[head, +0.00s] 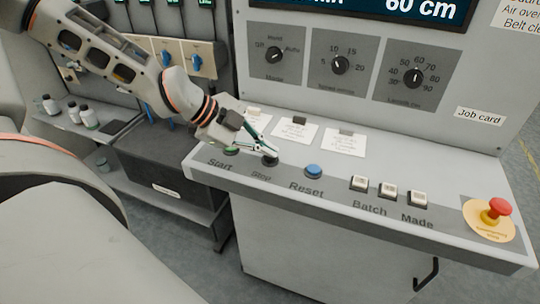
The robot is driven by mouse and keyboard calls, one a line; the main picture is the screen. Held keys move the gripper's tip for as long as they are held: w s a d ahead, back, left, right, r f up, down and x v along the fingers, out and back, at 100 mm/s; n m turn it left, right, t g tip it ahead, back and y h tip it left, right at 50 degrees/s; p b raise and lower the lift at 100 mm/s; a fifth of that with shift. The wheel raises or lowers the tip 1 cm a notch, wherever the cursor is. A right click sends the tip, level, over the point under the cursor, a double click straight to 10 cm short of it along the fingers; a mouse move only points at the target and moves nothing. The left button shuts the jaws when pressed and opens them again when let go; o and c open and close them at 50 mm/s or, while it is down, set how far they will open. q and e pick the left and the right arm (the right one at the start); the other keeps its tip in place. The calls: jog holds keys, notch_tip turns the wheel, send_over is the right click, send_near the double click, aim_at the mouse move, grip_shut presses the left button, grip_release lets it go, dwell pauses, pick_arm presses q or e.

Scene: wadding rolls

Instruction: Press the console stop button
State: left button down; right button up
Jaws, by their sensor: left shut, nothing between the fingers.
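The stop button (270,160) is a dark round button on the console's sloped shelf, above its printed label. It sits between the green start button (231,151) and the blue reset button (313,171). My left gripper (272,151) is shut and empty, pointing down and right, with its fingertips at or just above the stop button. The fingers hide part of the button, and I cannot tell whether they touch it or whether it is pressed. My right gripper is not in view.
A red emergency button (498,208) on a yellow disc stands at the shelf's right end. Several white buttons (388,191) are right of reset. Paper cards (343,141) lie behind. Knobs (340,65) are on the upright panel. Small bottles (88,116) stand on a left shelf.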

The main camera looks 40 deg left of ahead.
aim_at(267, 158)
pick_arm(q)
jog(key=shift+r, duration=0.65)
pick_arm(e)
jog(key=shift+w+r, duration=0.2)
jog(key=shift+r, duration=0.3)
pick_arm(q)
jog(key=shift+r+p, duration=1.55)
jog(key=shift+r, duration=1)
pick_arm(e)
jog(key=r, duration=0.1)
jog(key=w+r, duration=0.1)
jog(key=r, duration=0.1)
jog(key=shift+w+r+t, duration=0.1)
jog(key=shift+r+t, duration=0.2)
